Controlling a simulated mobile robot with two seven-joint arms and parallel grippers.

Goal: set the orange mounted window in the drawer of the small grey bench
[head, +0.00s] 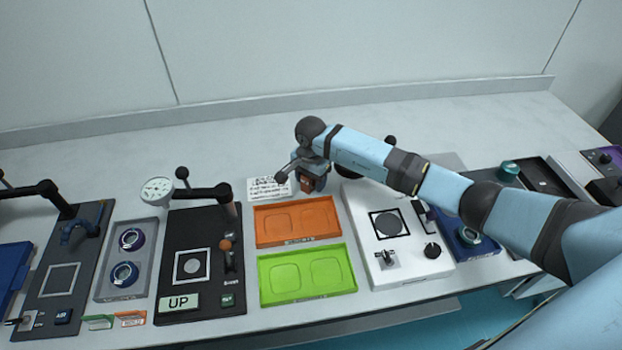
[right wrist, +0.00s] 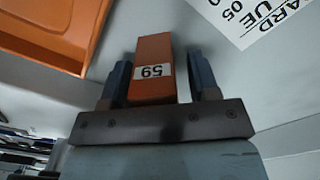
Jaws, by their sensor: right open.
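An orange block (right wrist: 153,68) with a white label reading "59" stands between my right gripper's fingers in the right wrist view. It looks like the orange mounted window, but its optic face does not show. In the head view it is a small orange-brown patch (head: 307,184), mostly hidden by the gripper. My right gripper (head: 311,180) is open, with a blue finger on each side of the block, behind the orange tray. In the right wrist view its fingers (right wrist: 160,78) show no clear grip. My left gripper is not in view. I cannot make out the small grey bench or its drawer.
An orange tray (head: 297,219) and a green tray (head: 306,273) lie in front of the gripper. A printed card (head: 268,189) lies left of it. A white device (head: 398,255) and a black press (head: 198,262) flank the trays. The table's back strip (head: 230,130) is clear.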

